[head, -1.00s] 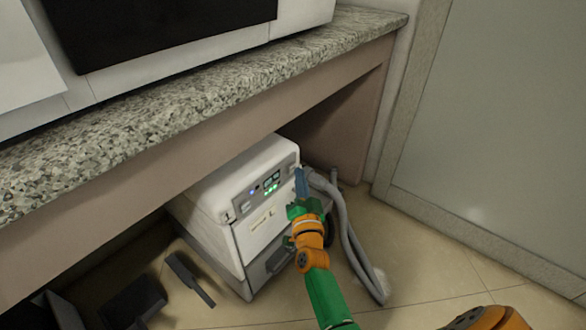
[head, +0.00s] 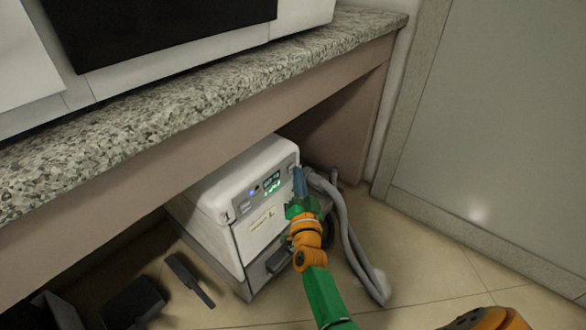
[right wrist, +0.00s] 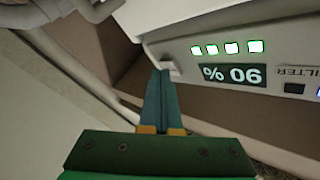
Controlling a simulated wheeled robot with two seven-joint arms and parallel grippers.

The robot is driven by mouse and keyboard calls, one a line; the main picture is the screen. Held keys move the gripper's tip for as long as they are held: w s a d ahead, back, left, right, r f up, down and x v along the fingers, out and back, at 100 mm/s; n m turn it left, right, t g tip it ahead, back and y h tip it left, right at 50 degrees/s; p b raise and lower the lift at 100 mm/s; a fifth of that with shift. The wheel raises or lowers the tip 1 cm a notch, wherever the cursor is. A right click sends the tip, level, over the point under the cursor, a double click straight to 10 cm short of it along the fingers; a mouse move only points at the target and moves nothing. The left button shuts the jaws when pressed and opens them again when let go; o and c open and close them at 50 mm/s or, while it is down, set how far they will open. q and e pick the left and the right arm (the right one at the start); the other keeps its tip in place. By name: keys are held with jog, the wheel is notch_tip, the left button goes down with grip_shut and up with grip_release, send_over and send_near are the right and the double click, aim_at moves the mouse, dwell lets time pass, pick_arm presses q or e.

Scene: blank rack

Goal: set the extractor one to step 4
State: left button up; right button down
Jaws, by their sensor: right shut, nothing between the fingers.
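The extractor (head: 235,205) is a white box under the counter, with a control panel on its upper front. The panel has small dark displays, a blue light and a row of green lights (head: 272,189). My left gripper is not in view.
A grey hose (head: 345,225) runs from the extractor's right side to the floor. A granite counter (head: 200,95) overhangs the extractor. Dark objects (head: 135,300) lie on the floor at left. Open tiled floor lies at right, before a grey panel (head: 500,130).

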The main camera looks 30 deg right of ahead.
jog(key=shift+s+d+p, duration=0.25)
jog(key=shift+s+p, duration=0.15)
jog(key=shift+s, duration=0.3)
jog(key=s, duration=0.1)
jog(key=s+d+p, duration=0.1)
jog(key=s, duration=0.1)
jog(key=s+d+p, duration=0.1)
jog(key=shift+s, duration=0.3)
jog(key=shift+a, duration=0.1)
dwell(0.6)
